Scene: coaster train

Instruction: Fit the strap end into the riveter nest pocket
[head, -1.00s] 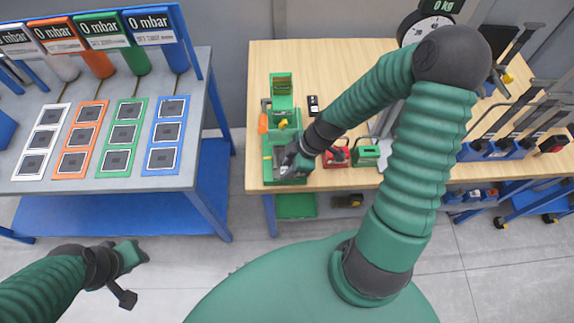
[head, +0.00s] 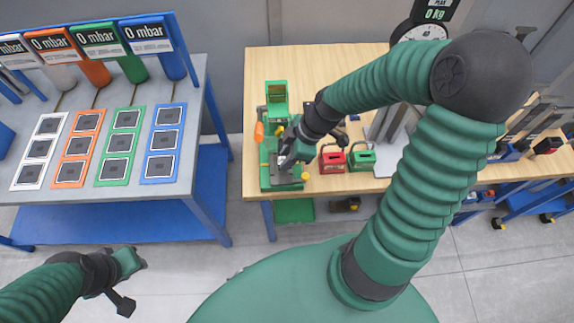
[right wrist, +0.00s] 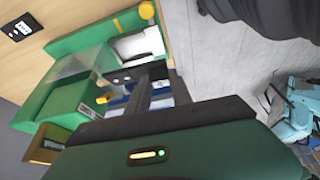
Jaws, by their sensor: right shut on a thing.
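The green riveter (head: 272,180) stands at the front left of the wooden table in the head view. Its green body and yellow knobs also show in the right wrist view (right wrist: 70,103). My right gripper (head: 286,158) is low over the riveter's front part. In the right wrist view its dark fingers (right wrist: 150,88) are shut, beside a white block on the riveter. The held piece, taken as the strap end, is mostly hidden between the fingers. The nest pocket cannot be made out. My left gripper (head: 130,262) hangs over the floor at lower left, away from the tables; its jaws are unclear.
A red box (head: 332,162) and a green box (head: 361,160) stand just right of the riveter. The dial scale (head: 420,35) is behind my right arm. A grey bench (head: 100,195) with coloured panels stands at left.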

